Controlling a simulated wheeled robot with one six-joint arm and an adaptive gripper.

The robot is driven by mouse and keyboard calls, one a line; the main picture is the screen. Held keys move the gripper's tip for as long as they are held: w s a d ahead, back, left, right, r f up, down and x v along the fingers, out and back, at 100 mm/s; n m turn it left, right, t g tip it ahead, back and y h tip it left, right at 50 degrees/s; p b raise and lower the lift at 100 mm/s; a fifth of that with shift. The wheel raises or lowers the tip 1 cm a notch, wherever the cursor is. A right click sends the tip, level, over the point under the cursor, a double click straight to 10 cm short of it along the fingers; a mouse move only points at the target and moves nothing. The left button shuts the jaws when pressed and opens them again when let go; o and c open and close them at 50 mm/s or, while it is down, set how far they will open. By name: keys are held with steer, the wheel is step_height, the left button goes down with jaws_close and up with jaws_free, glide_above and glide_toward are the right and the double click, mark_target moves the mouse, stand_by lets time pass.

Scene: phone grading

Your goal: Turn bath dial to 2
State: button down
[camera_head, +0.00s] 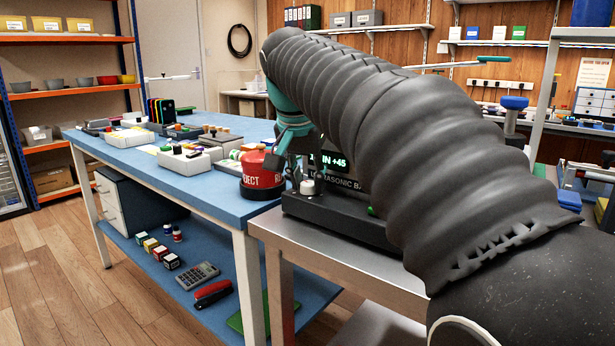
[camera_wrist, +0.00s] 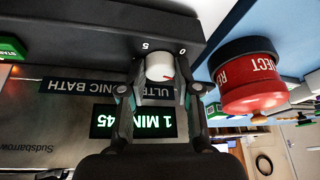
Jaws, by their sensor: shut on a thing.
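The ultrasonic bath (camera_head: 335,219) is a dark unit on a steel-topped bench, partly hidden by my arm. Its dial (camera_wrist: 159,66) is a pale round knob with a red mark, seen upside down in the wrist view. A 5 and a 0 show on the panel beside it; I see no 2. My gripper (camera_wrist: 158,84) is shut on the dial, one finger on each side. In the head view the gripper (camera_head: 304,172) is at the dial (camera_head: 307,187).
A red REJECT pot (camera_head: 263,172) with a dark base stands close left of the bath on the blue bench (camera_head: 222,201). A green start button (camera_wrist: 12,48) is at the wrist view's left edge. White trays and small parts lie farther back on the blue bench.

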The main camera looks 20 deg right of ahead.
steer(key=m+p, duration=0.1)
steer(key=m, duration=0.1)
steer(key=m+g+h+p, duration=0.1)
steer(key=m+p, duration=0.1)
steer(key=shift+w+a+r, duration=0.15)
steer(key=shift+w+m+g+h+p, duration=0.1)
steer(key=shift+m+g+h+p, duration=0.15)
steer(key=shift+m+g+p, duration=0.6)
steer(key=shift+m+g+h+p, duration=0.1)
steer(key=shift+m+h+p, duration=0.25)
steer(key=shift+m, duration=1.1)
steer(key=shift+f, duration=0.2)
steer(key=c, duration=0.8)
jaws_free()
steer(key=shift+a+r, duration=0.1)
steer(key=shift+r, duration=0.05)
steer(key=v, duration=1.1)
steer(key=shift+r, duration=0.4)
